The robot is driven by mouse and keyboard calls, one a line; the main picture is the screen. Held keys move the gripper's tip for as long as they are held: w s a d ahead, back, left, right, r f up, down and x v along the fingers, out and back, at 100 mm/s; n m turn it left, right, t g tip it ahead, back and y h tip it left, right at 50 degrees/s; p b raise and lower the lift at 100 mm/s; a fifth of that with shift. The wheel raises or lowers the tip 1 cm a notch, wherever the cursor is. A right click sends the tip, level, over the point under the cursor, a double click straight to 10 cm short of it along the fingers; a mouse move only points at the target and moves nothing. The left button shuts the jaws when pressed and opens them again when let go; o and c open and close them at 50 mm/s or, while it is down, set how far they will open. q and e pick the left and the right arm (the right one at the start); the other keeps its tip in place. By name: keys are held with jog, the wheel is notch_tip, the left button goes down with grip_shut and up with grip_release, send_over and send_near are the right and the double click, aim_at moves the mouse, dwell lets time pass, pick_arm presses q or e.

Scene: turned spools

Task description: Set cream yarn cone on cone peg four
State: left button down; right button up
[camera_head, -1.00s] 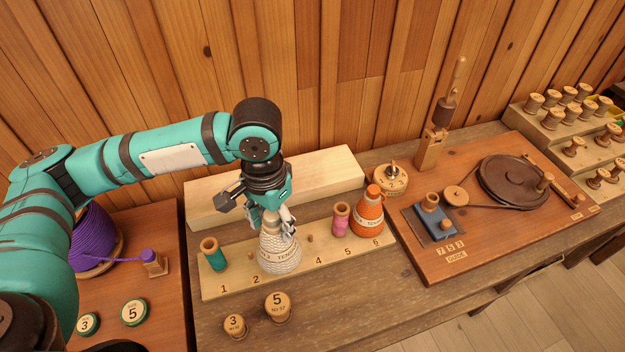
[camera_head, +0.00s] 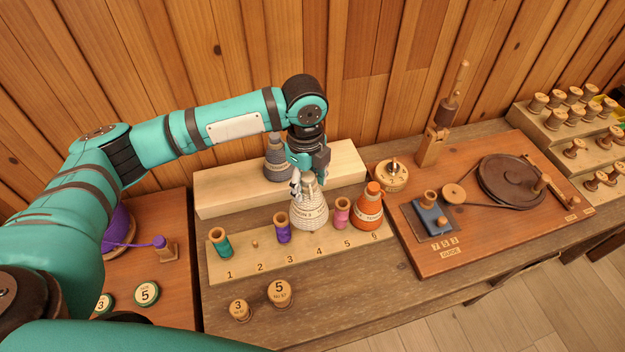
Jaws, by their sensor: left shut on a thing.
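The cream yarn cone (camera_head: 310,212) is upright, with its wide end down, over the place of peg four on the numbered peg board (camera_head: 238,268). I cannot tell whether its base rests on the board or hangs just above it, and peg four is hidden by the cone. My left gripper (camera_head: 308,181) points down and is shut on the cone's narrow top. A purple spool (camera_head: 283,229) stands at three, to its left. A pink spool (camera_head: 341,213) stands at five, to its right. My right gripper is out of view.
An orange cone (camera_head: 369,207) stands at six and a teal spool (camera_head: 219,242) at one; peg two (camera_head: 255,244) is bare. A grey cone (camera_head: 277,160) stands on the pale block (camera_head: 225,190) behind. Two round wooden pieces (camera_head: 279,293) stand in front of the board.

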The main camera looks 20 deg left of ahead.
pick_arm(q)
jog(key=shift+w+d+r+m, duration=0.1)
jog(key=shift+w+m, duration=0.3)
jog(key=shift+m, duration=0.4)
jog(key=shift+w+f+m, duration=0.2)
jog(key=shift+f+m, duration=0.05)
jog(key=shift+m, duration=0.35)
jog(key=f+m, duration=0.1)
jog(key=w+f+m+b, duration=0.1)
jog(key=f, duration=0.1)
jog(key=shift+d+f, duration=0.15)
jog(key=shift+f, duration=0.05)
notch_tip(320, 180, down, 4)
jog(key=b, duration=0.5)
jog(key=shift+f, duration=0.6)
